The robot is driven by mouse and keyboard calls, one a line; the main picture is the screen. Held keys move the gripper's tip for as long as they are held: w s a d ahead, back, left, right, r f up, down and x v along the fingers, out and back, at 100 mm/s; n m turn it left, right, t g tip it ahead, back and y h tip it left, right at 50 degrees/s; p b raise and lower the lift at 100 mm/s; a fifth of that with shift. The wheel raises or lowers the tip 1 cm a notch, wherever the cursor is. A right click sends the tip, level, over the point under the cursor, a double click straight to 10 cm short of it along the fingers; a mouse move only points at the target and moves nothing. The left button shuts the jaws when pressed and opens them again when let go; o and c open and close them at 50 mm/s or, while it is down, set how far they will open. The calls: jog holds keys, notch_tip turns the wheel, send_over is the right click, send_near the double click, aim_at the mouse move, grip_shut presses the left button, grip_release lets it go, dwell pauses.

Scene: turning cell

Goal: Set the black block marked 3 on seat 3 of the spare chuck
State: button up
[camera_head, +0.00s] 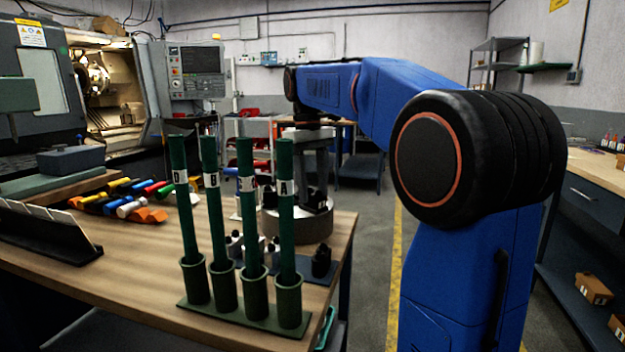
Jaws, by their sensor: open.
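The spare chuck (297,227) is a round grey metal body standing on the wooden bench, behind the green rods. Dark pieces show on its top, partly covered by a rod and my gripper. My gripper (308,185) hangs downward over the chuck. It is open, but its fingertips are hard to separate from the dark pieces there, so I cannot tell whether they touch.
Several lettered green rods stand upright in a green rack (245,316) in front of the chuck. Small grey metal pieces (236,245) sit behind the rods. The bench's right edge is close beside the black block.

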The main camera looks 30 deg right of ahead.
notch_tip(320, 180, up, 12)
jog(key=w, duration=0.1)
jog(key=shift+w+a, duration=0.15)
jog(key=shift+w, duration=0.05)
jog(key=shift+f, duration=0.1)
dwell(0.6)
